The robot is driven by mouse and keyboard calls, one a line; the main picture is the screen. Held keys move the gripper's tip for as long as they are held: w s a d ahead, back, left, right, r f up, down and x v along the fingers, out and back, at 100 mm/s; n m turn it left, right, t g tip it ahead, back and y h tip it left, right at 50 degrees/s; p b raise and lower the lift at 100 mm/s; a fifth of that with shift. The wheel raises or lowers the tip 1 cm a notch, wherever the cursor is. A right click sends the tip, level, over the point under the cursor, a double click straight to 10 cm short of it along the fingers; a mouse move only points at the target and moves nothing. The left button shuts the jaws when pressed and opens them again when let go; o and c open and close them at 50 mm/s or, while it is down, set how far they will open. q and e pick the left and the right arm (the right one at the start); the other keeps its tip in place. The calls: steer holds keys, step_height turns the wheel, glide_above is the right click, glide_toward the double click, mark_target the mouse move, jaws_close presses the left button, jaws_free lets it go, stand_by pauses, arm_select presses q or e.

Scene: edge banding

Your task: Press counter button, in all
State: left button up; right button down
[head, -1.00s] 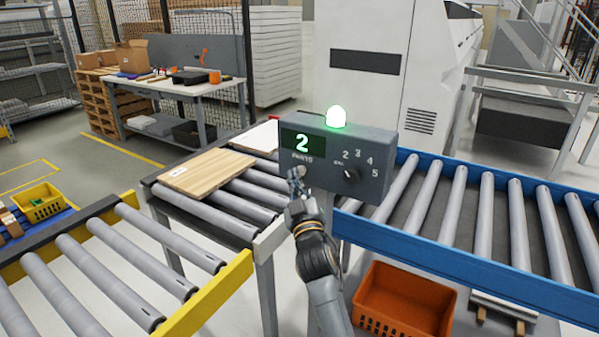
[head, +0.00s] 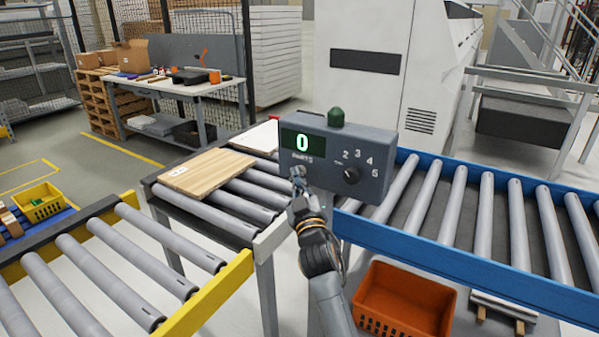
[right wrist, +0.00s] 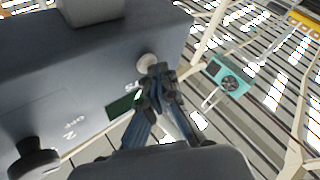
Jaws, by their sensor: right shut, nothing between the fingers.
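The grey counter box (head: 375,172) stands between the conveyors, with a green display (head: 302,143) reading 0. A dial (head: 351,175) with numbers 2 to 5 is on its right side. The dome lamp (head: 336,117) on top is dark green and unlit. My right gripper (head: 297,174) is shut and empty, in front of the lower left of the box. In the right wrist view, a round pale button (right wrist: 147,61) sits on the box face, and my fingertips (right wrist: 158,70) are right at it. I cannot tell whether they touch. My left gripper is not in view.
A wooden panel (head: 206,171) lies on the roller table left of the box. A blue-framed conveyor (head: 470,247) runs to the right, and a yellow-railed one (head: 206,297) is at front left. An orange crate (head: 405,302) stands below the box.

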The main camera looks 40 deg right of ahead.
steer(key=shift+s+a, duration=0.35)
steer(key=shift+a, duration=0.45)
steer(key=shift+s+a, duration=0.35)
steer(key=shift+a, duration=0.45)
steer(key=shift+s+a, duration=0.3)
steer(key=shift+a, duration=0.45)
steer(key=shift+s+a, duration=0.35)
steer(key=shift+a, duration=0.45)
